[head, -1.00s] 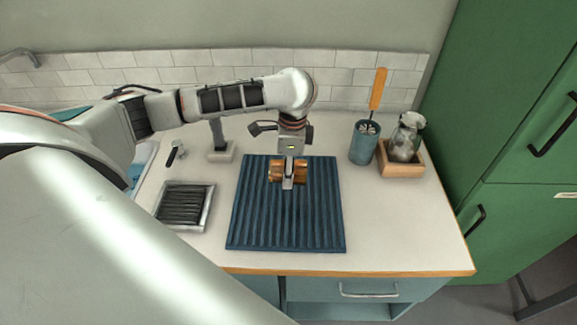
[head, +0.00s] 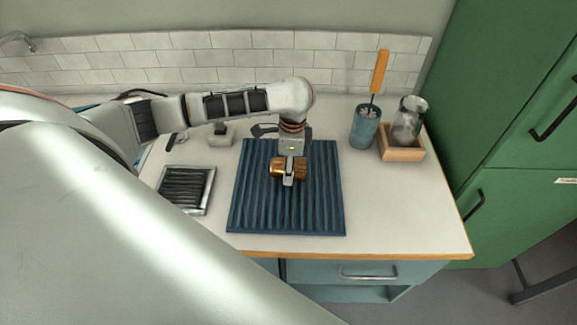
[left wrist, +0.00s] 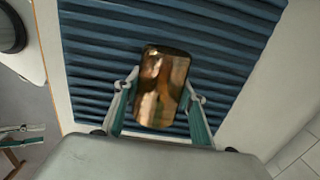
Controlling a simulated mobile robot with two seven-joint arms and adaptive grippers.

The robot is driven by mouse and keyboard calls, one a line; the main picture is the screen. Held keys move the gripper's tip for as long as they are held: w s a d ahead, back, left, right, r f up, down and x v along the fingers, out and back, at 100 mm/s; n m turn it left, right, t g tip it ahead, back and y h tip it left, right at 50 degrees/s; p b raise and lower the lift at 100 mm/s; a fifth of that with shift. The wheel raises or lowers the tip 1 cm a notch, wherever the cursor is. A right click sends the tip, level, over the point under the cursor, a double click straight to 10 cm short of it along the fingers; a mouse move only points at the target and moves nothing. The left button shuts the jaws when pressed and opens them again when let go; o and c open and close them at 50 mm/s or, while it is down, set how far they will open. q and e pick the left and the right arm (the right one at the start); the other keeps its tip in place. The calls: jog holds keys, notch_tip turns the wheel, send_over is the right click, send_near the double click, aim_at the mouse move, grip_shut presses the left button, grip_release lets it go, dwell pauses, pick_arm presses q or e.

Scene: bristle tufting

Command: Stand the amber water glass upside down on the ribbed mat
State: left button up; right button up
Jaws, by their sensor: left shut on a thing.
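The amber water glass (head: 276,169) is held over the middle of the blue ribbed mat (head: 262,205). My left gripper (head: 289,177) is shut on the glass. In the left wrist view the shiny amber glass (left wrist: 162,88) sits between the two fingers of my left gripper (left wrist: 160,95), with the ribbed mat (left wrist: 225,45) behind it. The glass appears to lie on its side in the head view. Whether it touches the mat cannot be told.
A black-ribbed tray (head: 186,189) lies left of the mat. At the right stand a blue cup (head: 364,128) with an orange-handled tool (head: 379,72) and a wooden box (head: 402,147) holding a glass jug (head: 409,119). The counter right of the mat (head: 400,210) is clear.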

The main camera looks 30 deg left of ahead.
pick_arm(q)
jog(key=shift+f, duration=0.2)
dwell(0.6)
jog(key=o, duration=1.4)
jog(key=shift+o, duration=0.2)
jog(key=shift+f, duration=0.1)
